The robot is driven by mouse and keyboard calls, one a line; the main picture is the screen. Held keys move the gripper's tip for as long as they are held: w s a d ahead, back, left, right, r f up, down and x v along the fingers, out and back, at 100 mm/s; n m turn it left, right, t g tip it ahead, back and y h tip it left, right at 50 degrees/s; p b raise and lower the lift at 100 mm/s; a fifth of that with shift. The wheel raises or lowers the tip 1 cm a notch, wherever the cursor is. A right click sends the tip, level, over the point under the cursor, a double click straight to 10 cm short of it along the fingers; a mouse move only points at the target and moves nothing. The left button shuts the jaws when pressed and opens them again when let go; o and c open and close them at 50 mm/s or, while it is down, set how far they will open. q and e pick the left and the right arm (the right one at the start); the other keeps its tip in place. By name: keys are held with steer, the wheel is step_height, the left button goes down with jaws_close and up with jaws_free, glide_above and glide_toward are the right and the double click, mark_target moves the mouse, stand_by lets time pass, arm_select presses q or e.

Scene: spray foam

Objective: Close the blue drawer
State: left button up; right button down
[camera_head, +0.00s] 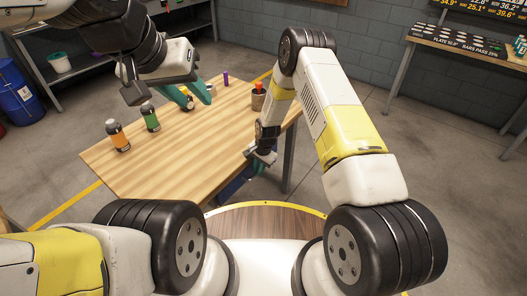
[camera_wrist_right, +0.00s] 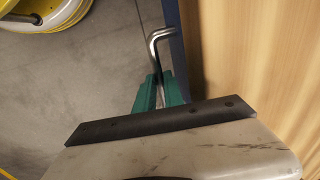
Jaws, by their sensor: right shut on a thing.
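The blue drawer (camera_head: 236,184) is under the near right side of the wooden table and is partly hidden by the tabletop and my right arm. In the right wrist view its blue edge (camera_wrist_right: 177,55) runs beside the wood, with a bent metal handle (camera_wrist_right: 160,45) sticking out. My right gripper (camera_wrist_right: 160,88) has its green fingers shut on the handle's lower end. In the head view the right gripper (camera_head: 260,168) is low at the table's edge, its fingers mostly hidden. My left gripper (camera_head: 197,94) is above the table with its teal fingers apart.
A small bottle (camera_head: 186,92) is by the left fingers. The table's near part is clear.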

steer(key=shift+w+a, duration=0.15)
steer(key=shift+a, duration=0.05)
steer(key=c, duration=1.5)
jaws_free()
steer(key=shift+a, duration=0.1)
steer(key=shift+o, duration=0.2)
